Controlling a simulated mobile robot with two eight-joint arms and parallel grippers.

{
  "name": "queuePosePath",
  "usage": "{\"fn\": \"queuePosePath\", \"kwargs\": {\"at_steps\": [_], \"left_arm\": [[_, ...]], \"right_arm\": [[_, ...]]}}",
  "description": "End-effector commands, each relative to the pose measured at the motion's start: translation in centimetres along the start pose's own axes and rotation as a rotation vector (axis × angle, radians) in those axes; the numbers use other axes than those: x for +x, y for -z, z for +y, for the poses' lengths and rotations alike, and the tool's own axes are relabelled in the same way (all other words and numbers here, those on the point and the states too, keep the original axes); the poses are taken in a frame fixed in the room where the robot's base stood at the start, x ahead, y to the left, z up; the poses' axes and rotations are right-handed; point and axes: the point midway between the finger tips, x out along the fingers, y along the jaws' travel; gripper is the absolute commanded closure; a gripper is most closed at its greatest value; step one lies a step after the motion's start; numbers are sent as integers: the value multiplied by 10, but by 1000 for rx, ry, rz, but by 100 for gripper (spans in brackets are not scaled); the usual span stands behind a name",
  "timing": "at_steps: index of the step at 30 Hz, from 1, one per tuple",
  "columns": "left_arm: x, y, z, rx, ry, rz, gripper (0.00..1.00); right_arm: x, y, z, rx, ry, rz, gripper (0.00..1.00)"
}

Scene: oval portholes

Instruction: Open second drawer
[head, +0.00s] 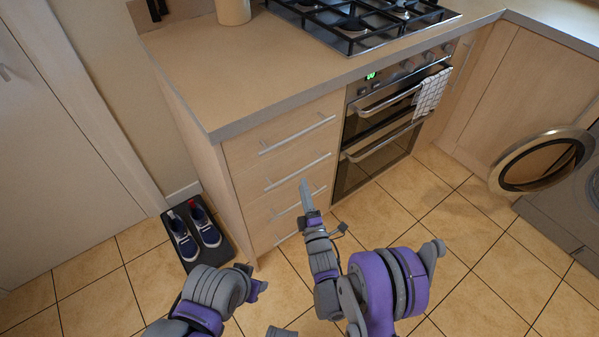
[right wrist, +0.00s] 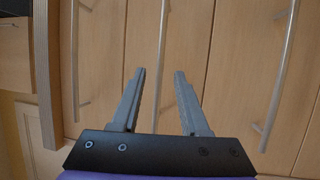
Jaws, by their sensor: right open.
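A light wood drawer unit stands under the counter, with several drawers stacked and a long silver bar handle on each. The second drawer (head: 262,188) is shut, and its handle (head: 298,172) is the second from the top.
The top drawer's handle (head: 297,135) and the third drawer's handle (head: 299,203) lie close above and below. An oven (head: 385,125) with a hanging towel (head: 431,92) is to the right. Shoes (head: 194,235) stand left on a dark mat. A round washer door (head: 541,160) hangs open.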

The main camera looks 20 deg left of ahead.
Motion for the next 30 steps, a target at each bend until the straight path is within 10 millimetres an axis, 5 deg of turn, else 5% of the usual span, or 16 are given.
{"fn": "queuePosePath", "kwargs": {"at_steps": [9, 22, 30], "left_arm": [[6, -1, 0, 0, 0, -2, 50], [7, -2, 0, 0, 0, -2, 50], [7, -2, 0, 0, 0, -2, 50]], "right_arm": [[54, 0, -1, 2, 1, 0, 55], [66, 0, 0, 2, 1, -1, 55], [66, 0, 0, 2, 1, -1, 100]]}}
